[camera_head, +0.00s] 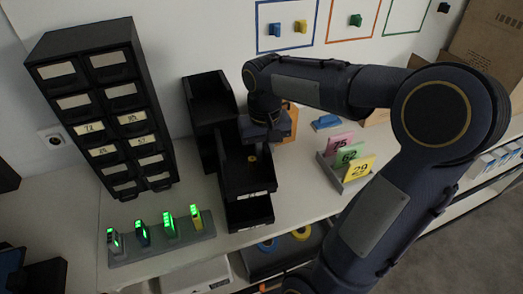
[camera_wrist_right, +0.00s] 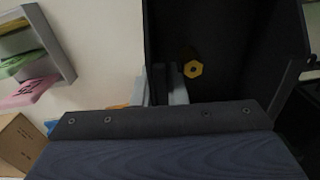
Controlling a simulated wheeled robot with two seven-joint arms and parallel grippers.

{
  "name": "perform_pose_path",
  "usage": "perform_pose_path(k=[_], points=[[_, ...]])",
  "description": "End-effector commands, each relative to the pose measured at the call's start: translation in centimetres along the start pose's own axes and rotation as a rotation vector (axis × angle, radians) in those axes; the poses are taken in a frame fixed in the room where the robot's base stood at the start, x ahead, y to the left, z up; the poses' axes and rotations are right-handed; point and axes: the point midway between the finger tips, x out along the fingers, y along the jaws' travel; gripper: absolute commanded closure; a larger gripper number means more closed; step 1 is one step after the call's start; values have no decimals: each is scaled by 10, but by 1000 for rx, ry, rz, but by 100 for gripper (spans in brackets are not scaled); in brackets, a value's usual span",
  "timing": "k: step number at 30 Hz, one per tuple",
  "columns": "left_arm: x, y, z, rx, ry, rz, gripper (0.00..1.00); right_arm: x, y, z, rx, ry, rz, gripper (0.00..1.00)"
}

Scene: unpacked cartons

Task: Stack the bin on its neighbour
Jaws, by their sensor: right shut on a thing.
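A black open bin (camera_head: 235,176) with a yellow hex nut (camera_head: 252,158) inside is held by my right gripper (camera_head: 262,140), which is shut on its side wall. In the right wrist view, the fingers (camera_wrist_right: 165,88) pinch the wall of this bin (camera_wrist_right: 226,38), and the yellow nut (camera_wrist_right: 193,69) shows on its floor. Another black bin (camera_head: 250,212) shows below and in front of the held one; I cannot tell whether the two touch. A further black bin (camera_head: 209,97) stands behind to the left, on a dark bin or block. My left gripper is not in view.
A black drawer cabinet (camera_head: 100,100) stands left. A grey rack (camera_head: 165,239) with several green-lit devices lies at the front. Numbered cards (camera_head: 350,154) stand in a holder at right, with a blue object (camera_head: 326,122) behind. An orange object (camera_head: 290,119) is beside the gripper.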

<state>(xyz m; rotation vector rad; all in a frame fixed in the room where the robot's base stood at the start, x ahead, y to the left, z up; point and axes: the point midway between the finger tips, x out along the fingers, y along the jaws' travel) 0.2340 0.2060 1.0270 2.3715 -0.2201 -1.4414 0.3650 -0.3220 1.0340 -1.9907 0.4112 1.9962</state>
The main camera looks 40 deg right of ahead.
Motion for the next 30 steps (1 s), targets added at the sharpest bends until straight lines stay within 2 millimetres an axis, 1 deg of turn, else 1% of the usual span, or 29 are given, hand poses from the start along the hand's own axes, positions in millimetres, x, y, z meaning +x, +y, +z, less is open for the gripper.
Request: perform_pose_path(k=[10,21,30], points=[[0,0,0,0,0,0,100,0,-2,0,-1,1,0,100],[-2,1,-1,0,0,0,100,-1,-11,4,-3,4,8,100],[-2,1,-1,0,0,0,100,-1,-12,4,-2,4,9,100]])
